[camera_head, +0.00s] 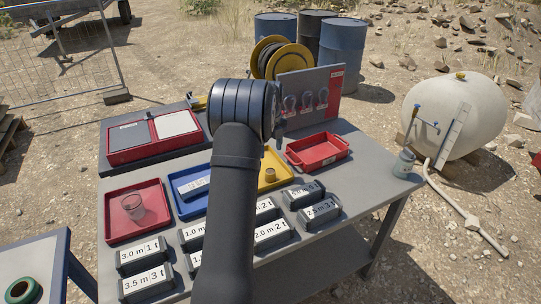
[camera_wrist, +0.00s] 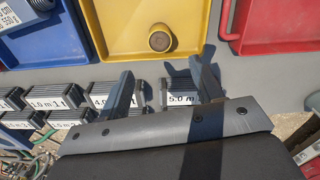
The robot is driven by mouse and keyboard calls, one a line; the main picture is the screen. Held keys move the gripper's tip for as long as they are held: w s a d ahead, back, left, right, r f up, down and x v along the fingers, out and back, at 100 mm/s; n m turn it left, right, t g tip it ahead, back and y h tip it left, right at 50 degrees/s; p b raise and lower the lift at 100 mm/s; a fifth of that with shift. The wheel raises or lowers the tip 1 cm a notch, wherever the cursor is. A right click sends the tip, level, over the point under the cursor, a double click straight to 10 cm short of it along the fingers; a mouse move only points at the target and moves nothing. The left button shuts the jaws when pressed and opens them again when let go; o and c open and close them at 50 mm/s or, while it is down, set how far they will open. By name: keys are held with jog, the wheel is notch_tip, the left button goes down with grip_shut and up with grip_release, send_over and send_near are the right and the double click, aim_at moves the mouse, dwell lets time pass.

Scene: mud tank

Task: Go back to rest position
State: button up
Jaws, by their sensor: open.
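My gripper (camera_wrist: 163,82) is open in the wrist view, with its two dark fingers spread apart and nothing held between them. It hovers above the table's labelled blocks, near the front edge of the yellow tray (camera_wrist: 118,42). A dark block labelled 5.0 m (camera_wrist: 182,98) shows below, between the fingers. A small round brown piece (camera_wrist: 159,40) stands in the yellow tray, beyond the fingertips. In the head view my arm reaches over the middle of the table and hides most of my gripper.
The grey table (camera_head: 345,185) holds a red tray (camera_head: 113,225) with a clear cup (camera_head: 133,206), a blue tray (camera_head: 181,207), an empty red tray (camera_head: 318,151), several labelled blocks and an upright panel (camera_head: 330,78). A small bottle (camera_head: 404,163) stands at the right corner. A white tank (camera_head: 470,105) lies beyond.

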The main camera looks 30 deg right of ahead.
aim_at(270, 172)
dwell(0.3)
notch_tip(270, 172, down, 12)
jog(key=shift+w+r, duration=0.1)
jog(key=shift+r, duration=1.85)
jog(key=shift+f, duration=0.15)
